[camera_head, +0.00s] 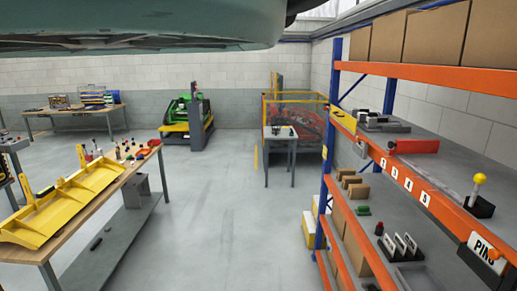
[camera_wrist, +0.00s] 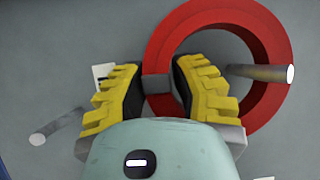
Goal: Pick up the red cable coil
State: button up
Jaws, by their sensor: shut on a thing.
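The red cable coil (camera_wrist: 220,14) is a thick red ring in the upper right of the wrist view. My gripper (camera_wrist: 157,68) has yellow ribbed fingers with black inner pads. It is shut on the left side of the ring, one finger outside it and the other over its opening. A small grey block shows between the fingers and hides part of the ring. A pale metal peg (camera_wrist: 262,73) seems to stick out through the ring's opening and crosses in front of its right side. I cannot make out my gripper or this coil in the head view.
A second peg (camera_wrist: 57,126) is at the left of the wrist view, before a grey surface. In the head view, an orange and blue shelf rack (camera_head: 350,67) stands right, a workbench with a yellow part (camera_head: 68,200) left. The floor (camera_head: 225,215) between is clear.

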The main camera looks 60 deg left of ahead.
grip_shut()
jog(key=shift+r, duration=0.15)
